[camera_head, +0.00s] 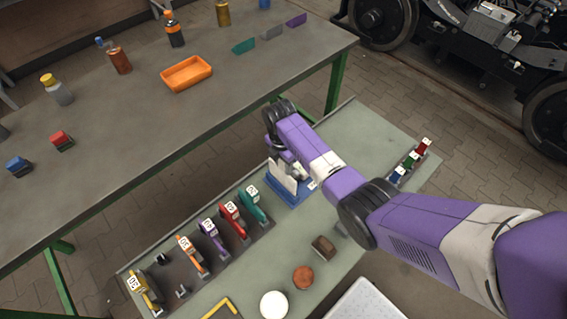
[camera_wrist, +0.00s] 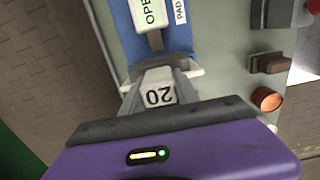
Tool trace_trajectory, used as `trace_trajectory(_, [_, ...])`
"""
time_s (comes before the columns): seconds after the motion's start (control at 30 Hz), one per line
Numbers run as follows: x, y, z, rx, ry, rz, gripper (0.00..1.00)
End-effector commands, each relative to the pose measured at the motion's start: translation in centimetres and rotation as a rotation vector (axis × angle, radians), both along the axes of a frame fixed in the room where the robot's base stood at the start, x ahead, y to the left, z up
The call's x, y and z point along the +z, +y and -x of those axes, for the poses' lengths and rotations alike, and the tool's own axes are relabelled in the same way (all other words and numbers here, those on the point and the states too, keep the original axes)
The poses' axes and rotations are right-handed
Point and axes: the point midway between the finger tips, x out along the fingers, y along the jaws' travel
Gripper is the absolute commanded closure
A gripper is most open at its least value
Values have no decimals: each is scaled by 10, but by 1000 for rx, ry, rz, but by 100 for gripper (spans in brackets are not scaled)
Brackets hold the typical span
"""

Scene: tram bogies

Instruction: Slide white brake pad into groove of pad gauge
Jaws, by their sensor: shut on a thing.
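The blue pad gauge (camera_head: 286,193) stands on the lower green-grey bench, below my gripper (camera_head: 285,166) in the head view. In the wrist view the gauge (camera_wrist: 188,40) is at the top, with white labels, one reading OPEN. My gripper (camera_wrist: 160,92) is shut on a pale block marked 20, which appears to be the white brake pad (camera_wrist: 158,80). White edges show on both sides of the fingertips, beside a dark grey piece at the gauge. White upright surfaces show at the gauge in the head view. The groove is hidden, so I cannot tell whether the pad is in it.
A rack (camera_head: 213,262) with several coloured, number-labelled tools stands left of the gauge. Small red, green and blue pieces (camera_head: 410,162) stand to the right. A brown block (camera_head: 323,247), a rust-coloured disc (camera_head: 303,277) and a white disc (camera_head: 274,305) lie nearer. An orange tray (camera_head: 187,74) is on the higher table.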

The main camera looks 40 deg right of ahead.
Motion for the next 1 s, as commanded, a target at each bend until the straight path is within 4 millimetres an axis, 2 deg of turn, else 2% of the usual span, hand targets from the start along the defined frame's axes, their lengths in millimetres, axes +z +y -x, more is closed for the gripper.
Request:
trace_trajectory(0.7, [-16,0,-1,0,-1,0,100])
trace_trajectory(1.0, [-16,0,-1,0,-1,1,100])
